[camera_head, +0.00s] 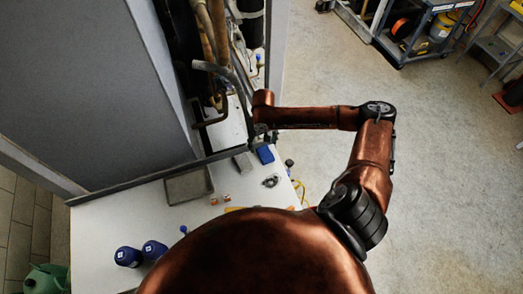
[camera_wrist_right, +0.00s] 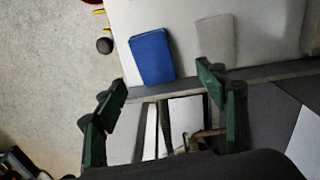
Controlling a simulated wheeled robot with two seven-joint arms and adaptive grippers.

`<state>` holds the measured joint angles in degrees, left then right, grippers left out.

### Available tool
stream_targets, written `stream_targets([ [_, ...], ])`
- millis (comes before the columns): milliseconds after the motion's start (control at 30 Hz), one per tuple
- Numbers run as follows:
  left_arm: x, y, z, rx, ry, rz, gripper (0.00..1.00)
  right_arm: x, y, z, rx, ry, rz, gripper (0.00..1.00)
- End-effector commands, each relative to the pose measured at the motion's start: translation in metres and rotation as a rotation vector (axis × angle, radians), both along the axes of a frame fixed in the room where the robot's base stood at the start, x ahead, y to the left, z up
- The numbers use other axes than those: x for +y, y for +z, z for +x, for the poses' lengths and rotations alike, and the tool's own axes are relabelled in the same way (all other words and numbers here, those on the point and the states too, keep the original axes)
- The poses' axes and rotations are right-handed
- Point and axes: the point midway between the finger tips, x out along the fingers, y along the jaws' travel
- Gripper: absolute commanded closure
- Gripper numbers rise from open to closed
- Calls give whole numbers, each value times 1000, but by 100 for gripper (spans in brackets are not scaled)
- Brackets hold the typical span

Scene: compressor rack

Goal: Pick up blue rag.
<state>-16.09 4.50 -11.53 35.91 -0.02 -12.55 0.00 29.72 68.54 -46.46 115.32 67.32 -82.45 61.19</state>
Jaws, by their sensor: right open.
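The blue rag (camera_head: 265,154) lies folded flat on the white table (camera_head: 95,215), near its dark back edge. In the right wrist view the rag (camera_wrist_right: 152,56) shows whole, just beyond the fingertips and toward the left finger. My right gripper (camera_head: 261,133) is by the rack side of that edge, beside the rag. Its green fingers are apart and empty in the right wrist view (camera_wrist_right: 162,80), with no contact on the rag visible. My left gripper is not in view.
A grey folded cloth (camera_head: 243,163) lies beside the rag and also shows in the right wrist view (camera_wrist_right: 215,40). A shallow grey tray (camera_head: 188,185) and two dark blue bottles (camera_head: 128,256) stand on the table. Rack pipes (camera_head: 212,70) rise close to my right gripper.

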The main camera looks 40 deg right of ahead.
Motion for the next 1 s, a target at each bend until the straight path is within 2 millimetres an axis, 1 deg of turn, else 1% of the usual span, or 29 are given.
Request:
stream_targets([
  [33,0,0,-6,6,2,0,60,-2,-7,-3,3,-4,-1,35],
  [67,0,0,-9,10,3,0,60,-3,-10,-3,3,-6,-1,35],
  [200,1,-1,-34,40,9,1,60,-7,-24,-6,3,-13,0,35],
  [300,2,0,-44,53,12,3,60,-9,-36,-7,2,-14,0,35],
  [333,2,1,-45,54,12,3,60,-9,-41,-7,3,-15,1,35],
  [433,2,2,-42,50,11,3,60,-11,-56,-6,1,-15,0,35],
  [533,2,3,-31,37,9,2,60,-10,-67,-6,1,-13,0,35],
  [633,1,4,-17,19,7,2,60,-10,-71,-5,-1,-12,-1,35],
  [733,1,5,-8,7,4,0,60,-9,-72,-5,-2,-10,-1,35],
  [833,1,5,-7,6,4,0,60,-9,-72,-5,-2,-10,0,35],
  [1000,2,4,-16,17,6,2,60,-9,-72,-4,-1,-9,0,46],
])
